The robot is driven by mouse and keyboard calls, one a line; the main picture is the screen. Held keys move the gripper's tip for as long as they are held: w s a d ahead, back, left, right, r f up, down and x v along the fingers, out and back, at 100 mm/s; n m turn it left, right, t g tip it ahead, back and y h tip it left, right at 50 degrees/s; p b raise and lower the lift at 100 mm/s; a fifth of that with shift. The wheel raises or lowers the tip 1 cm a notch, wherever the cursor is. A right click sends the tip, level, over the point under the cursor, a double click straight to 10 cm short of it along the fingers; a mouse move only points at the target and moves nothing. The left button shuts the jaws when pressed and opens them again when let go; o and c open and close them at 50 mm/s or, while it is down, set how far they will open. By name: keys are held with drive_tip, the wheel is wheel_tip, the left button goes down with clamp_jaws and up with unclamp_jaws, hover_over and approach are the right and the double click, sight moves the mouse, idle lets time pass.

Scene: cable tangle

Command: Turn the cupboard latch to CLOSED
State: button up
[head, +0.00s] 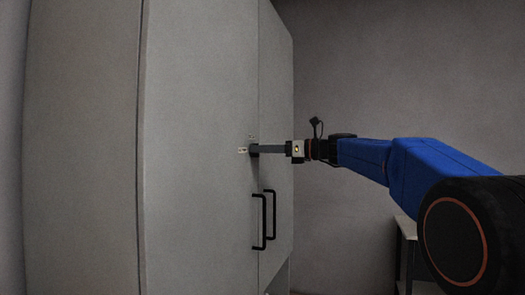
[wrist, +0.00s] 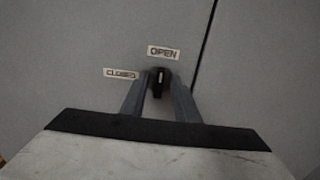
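The cupboard latch (wrist: 161,82) is a small dark knob with a pale mark, in the middle of the wrist view. It stands about upright, below the OPEN label (wrist: 163,52). The CLOSED label (wrist: 121,73) is to its left. My gripper (wrist: 160,80) reaches the latch, with one finger on each side of it. Whether the fingers press on it or leave a small gap cannot be told. In the head view, my gripper (head: 256,149) meets the cupboard front at the latch, which is mostly hidden there.
The grey cupboard (head: 200,90) fills the left half of the head view. Two black door handles (head: 259,222) stick out below my gripper. A small table (head: 408,236) stands at the lower right, partly behind my arm.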

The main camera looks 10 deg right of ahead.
clamp_jaws()
drive_tip(key=n, duration=1.7)
drive_tip(key=shift+s+a+f+n, duration=0.1)
drive_tip(key=shift+s+f+n, duration=0.15)
drive_tip(key=shift+n, duration=0.15)
idle(0.5)
